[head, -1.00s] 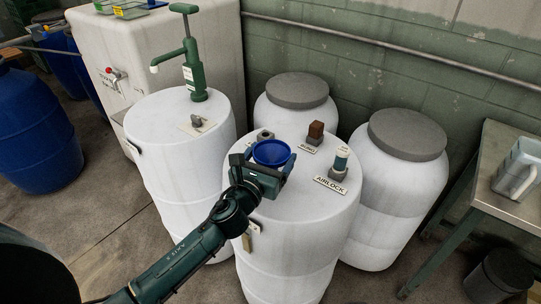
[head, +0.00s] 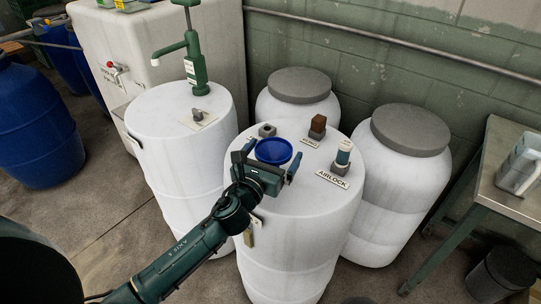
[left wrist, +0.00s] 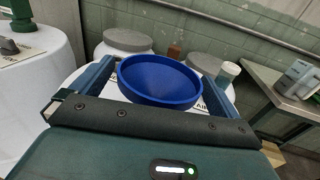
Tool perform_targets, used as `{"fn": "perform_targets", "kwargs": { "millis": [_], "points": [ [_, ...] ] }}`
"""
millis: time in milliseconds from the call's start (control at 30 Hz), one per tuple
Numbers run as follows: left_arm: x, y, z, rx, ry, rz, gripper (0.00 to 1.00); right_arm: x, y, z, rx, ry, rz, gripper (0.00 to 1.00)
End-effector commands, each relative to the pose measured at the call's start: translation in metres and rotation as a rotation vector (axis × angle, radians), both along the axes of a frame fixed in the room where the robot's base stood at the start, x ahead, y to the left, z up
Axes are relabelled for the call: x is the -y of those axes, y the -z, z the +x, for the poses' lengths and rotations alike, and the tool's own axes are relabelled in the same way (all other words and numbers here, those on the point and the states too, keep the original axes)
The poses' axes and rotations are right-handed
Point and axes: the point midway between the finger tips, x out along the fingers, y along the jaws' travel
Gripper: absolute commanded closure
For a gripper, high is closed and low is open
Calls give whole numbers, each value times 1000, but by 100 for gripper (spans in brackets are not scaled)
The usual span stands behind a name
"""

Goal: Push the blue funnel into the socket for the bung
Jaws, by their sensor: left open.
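The blue funnel (head: 273,151) is a wide, dark blue bowl with its rim up, over the front part of the white middle drum. It also shows in the left wrist view (left wrist: 159,80). My left gripper (head: 270,163) is open, with one finger on each side of the funnel; the wrist view shows a gap at the right. The funnel's lower end is hidden, so I cannot tell whether it sits in a socket. A brown bung (head: 318,123) stands in a grey socket behind a small label (head: 310,142). My right gripper is not in view.
An airlock (head: 343,155) with a labelled plate (head: 333,179) stands right of the funnel. A small grey socket (head: 267,130) is behind it. A green hand pump (head: 194,66) rises from the left drum. Grey-lidded drums (head: 411,130) stand behind; a metal table (head: 490,170) is at right.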

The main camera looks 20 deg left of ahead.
Motion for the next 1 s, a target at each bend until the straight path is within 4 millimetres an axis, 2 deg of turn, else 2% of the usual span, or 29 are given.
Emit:
{"fn": "perform_targets", "kwargs": {
  "millis": [200, 300, 500, 700, 833, 1000],
  "points": [
    [0, 0, 0, 0, 0, 0, 0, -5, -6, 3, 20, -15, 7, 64],
    [-3, 2, -24, -3, 2, 1, 0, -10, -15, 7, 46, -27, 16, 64],
    [-9, 3, -73, -4, 2, 0, 0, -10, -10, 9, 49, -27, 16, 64],
    [-14, 2, -111, -2, 1, 0, 0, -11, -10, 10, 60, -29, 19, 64],
    [-15, 1, -125, -1, 1, 0, 0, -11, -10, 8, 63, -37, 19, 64],
    [-16, 0, -131, 0, 0, 0, 0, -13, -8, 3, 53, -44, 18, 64]
  ]
}}
